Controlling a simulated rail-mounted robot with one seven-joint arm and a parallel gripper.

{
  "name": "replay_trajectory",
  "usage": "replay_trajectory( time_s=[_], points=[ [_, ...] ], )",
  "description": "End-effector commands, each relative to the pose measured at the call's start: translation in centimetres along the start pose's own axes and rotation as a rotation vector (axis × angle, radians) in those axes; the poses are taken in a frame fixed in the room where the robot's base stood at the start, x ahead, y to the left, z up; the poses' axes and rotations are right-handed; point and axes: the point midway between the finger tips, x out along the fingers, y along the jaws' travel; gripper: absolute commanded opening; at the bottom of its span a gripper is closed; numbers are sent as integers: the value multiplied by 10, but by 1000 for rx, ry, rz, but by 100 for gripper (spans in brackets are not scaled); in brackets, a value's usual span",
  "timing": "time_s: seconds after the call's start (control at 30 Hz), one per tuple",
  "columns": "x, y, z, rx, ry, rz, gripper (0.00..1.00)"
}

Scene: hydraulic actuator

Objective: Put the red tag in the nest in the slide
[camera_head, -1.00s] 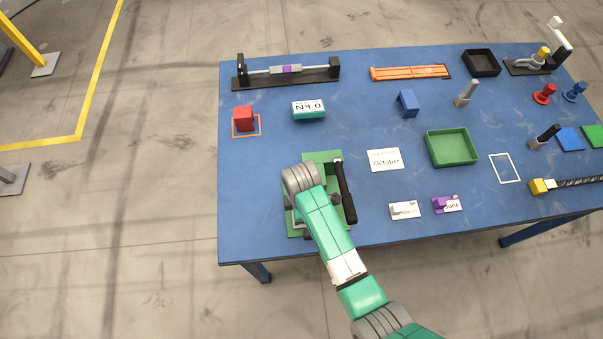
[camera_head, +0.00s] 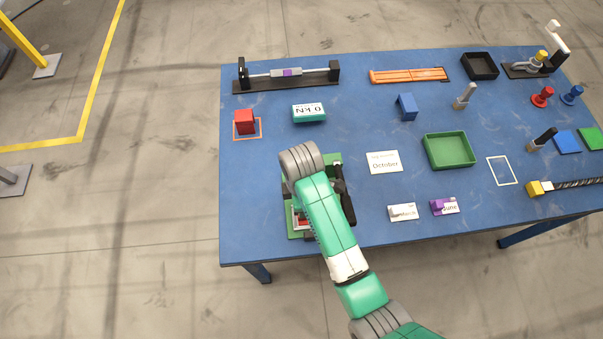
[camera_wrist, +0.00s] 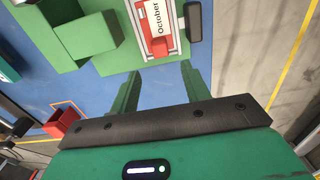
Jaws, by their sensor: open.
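The red tag (camera_wrist: 160,46), with a white label reading "October", lies inside a pale-edged frame, the nest (camera_wrist: 136,16), on the green slide fixture (camera_wrist: 115,60). From this angle I cannot tell whether it is fully seated. In the head view a small red and white part of it shows beside my arm, and the green fixture (camera_head: 334,158) is mostly hidden under my arm. My gripper (camera_wrist: 158,80) is open and empty. Its two green fingers are apart, just short of the tag in the wrist view, with no visible contact.
A dark bar (camera_head: 345,195) stands along the fixture's right side. A white "October" card (camera_head: 384,162) lies to its right, with a grey tag (camera_head: 403,212) and a purple tag (camera_head: 444,206). A red block (camera_head: 244,122) sits at the left. The blue table between is clear.

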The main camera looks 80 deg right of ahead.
Motion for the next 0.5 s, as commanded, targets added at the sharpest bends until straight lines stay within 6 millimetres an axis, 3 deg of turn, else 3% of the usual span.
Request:
replay_trajectory(
  time_s=[0.2,0.5],
  points=[
    [-25,0,0,0,0,0,47],
    [-26,0,0,1,0,-1,47]
  ],
)
